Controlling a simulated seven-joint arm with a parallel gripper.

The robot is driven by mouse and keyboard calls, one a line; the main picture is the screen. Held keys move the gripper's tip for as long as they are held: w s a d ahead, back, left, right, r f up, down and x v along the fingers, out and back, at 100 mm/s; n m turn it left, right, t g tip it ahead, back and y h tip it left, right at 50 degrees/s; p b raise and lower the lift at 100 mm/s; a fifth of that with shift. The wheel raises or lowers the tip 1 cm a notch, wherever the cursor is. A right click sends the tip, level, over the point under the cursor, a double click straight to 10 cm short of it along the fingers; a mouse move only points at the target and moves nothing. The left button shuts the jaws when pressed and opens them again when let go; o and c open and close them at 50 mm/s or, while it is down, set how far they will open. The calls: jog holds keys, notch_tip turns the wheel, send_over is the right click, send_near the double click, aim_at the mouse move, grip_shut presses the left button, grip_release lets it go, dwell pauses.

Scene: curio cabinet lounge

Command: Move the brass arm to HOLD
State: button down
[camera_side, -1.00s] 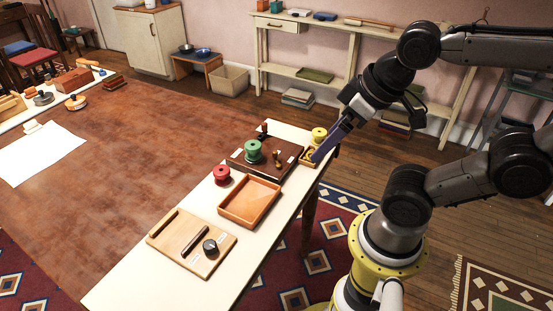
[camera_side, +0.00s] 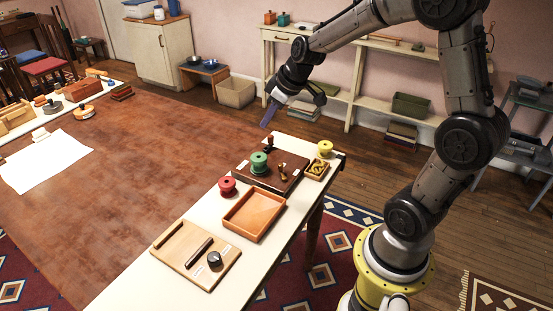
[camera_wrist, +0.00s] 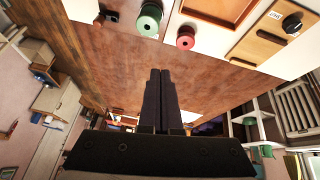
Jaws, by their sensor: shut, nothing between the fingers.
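A small brass arm (camera_side: 282,173) stands on a dark wooden board (camera_side: 270,182) near the far end of the cream table, in the side view. Small white labels lie on the board, too small to read there. My gripper (camera_side: 267,119) is raised beyond the table's far end, clear of the board and the brass arm. Its fingers point downward. In the wrist view my gripper (camera_wrist: 160,72) has its two dark fingers together with nothing between them. I cannot make out the brass arm in the wrist view.
A green spool (camera_side: 259,163) and a dark-knobbed piece (camera_side: 269,142) are by the board. A red spool (camera_side: 227,186), an orange tray (camera_side: 233,222), a yellow spool (camera_side: 325,149), a small tray (camera_side: 309,169) and a wooden panel (camera_side: 182,266) share the table. Air around my gripper is clear.

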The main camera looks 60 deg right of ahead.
jog(key=m+g, duration=0.2)
send_over(282, 172)
notch_tip(282, 172, down, 9)
jog(key=shift+s+d, duration=0.2)
jog(key=shift+s, duration=0.3)
jog(key=x, duration=1)
jog(key=shift+w, duration=0.15)
